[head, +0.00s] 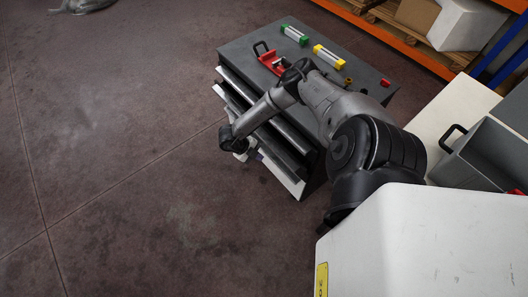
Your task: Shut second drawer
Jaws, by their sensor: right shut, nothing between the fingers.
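A grey drawer cabinet (236,52) stands on the floor at the upper middle of the head view. Its drawer fronts (288,181) face down and left, with light edges at staggered distances. My right arm covers much of them, so I cannot tell clearly which one is the second drawer or how far it is open. My right gripper (243,154) is in front of the drawer fronts near the left end, pointing down. It is shut and empty; whether it touches a drawer is unclear. My left gripper is not in view.
On the cabinet top lie a red tool with a black handle (271,62), a green-ended level (294,35) and a yellow-ended level (328,57). A grey bin (482,152) stands at right. Orange shelving (385,41) is behind.

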